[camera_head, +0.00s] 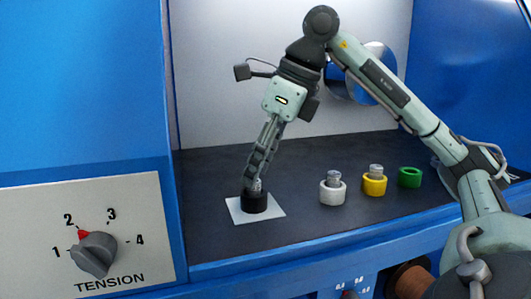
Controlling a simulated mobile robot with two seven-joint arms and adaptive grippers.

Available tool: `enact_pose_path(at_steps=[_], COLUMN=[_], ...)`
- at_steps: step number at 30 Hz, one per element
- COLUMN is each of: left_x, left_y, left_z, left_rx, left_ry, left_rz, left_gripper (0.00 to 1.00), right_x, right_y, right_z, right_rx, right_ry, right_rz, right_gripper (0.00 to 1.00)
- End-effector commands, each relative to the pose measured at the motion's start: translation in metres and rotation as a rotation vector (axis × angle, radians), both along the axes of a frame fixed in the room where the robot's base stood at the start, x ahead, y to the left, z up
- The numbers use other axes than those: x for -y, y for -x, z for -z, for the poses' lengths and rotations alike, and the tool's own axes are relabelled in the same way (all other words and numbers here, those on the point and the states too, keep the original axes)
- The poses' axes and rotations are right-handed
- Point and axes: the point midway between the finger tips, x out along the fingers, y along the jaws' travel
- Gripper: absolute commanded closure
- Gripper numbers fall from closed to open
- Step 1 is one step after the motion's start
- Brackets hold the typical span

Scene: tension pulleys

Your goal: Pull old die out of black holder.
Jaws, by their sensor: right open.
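The black holder (254,203) stands upright on a white square plate on the dark shelf. The old die (258,186) is a small grey metal piece at the top of the black holder. My right gripper (256,182) reaches down from above, with its fingertips at the die just above the holder. The right gripper is open, with its fingers around or beside the die; I cannot tell whether they touch it. My left gripper is not in the picture.
To the right stand a white holder (333,193) and a yellow holder (374,186), each with a metal piece in it, and an empty-looking green ring (410,177). A blue wall with a tension knob (94,253) bounds the left. The shelf's front is clear.

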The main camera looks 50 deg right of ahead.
Motion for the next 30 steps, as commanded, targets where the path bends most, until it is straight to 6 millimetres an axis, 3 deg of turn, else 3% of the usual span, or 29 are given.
enact_pose_path(at_steps=[5, 14, 25, 30], left_x=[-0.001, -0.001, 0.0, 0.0], left_y=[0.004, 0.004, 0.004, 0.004], left_z=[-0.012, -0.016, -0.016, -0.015], left_rx=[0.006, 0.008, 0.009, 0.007], left_ry=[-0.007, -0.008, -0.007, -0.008], left_rz=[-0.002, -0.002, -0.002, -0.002], left_gripper=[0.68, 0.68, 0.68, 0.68], right_x=[-0.003, -0.003, -0.003, -0.003], right_y=[-0.005, -0.006, -0.006, -0.006], right_z=[0.015, 0.016, 0.016, 0.016], right_rx=[0.0, 0.001, 0.001, 0.002], right_ry=[0.0, -0.001, -0.001, -0.001], right_rz=[-0.001, -0.001, -0.001, -0.001], right_gripper=[0.54, 0.54, 0.98, 1.0])
